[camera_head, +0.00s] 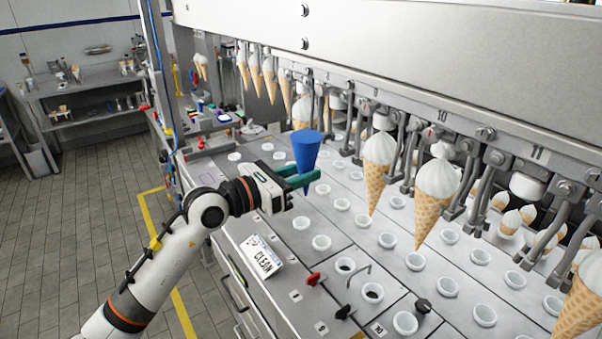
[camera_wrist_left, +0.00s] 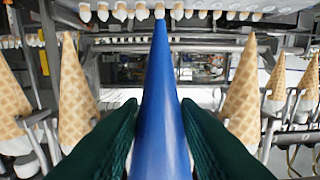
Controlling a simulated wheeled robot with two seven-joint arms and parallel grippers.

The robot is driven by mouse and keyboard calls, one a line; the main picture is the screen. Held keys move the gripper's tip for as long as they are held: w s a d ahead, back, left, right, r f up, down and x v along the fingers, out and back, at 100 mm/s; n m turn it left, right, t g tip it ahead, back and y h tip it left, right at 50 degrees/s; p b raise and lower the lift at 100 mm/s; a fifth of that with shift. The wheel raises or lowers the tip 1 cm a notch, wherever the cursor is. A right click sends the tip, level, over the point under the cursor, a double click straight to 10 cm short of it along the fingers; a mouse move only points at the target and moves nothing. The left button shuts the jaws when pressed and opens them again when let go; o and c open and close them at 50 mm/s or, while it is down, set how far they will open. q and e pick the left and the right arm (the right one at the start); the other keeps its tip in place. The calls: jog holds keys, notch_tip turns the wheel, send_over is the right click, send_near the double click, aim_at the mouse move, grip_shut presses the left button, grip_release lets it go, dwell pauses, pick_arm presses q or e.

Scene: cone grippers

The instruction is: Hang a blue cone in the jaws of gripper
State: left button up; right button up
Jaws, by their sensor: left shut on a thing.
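The blue cone (camera_head: 306,150) is upright with its wide end up and its tip down. My left gripper (camera_head: 303,176) is shut on it, with green fingers on either side of the cone. In the left wrist view the blue cone (camera_wrist_left: 162,110) stands between the two green fingers (camera_wrist_left: 160,140). The machine's hanging jaws (camera_head: 345,140) are in a row to the right of the cone, apart from it. Several jaws hold ice cream cones, such as one (camera_head: 378,165) and another (camera_head: 436,190). My right gripper is not in view.
Rows of white cups (camera_head: 387,240) sit in the steel deck below the jaws. A "CLEAN" sign (camera_head: 262,256), a red-handled knob (camera_head: 313,279) and black knobs are on the deck's front. Hanging cones crowd the space right of my gripper.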

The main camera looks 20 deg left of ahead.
pick_arm(q)
jog(key=shift+w+d, duration=0.1)
jog(key=shift+w, duration=0.05)
jog(key=shift+x, duration=1.6)
jog(key=shift+p, duration=0.3)
jog(key=shift+x, duration=1.95)
jog(key=shift+f, duration=0.6)
dwell(0.4)
jog(key=o, duration=1.3)
jog(key=shift+c, duration=0.2)
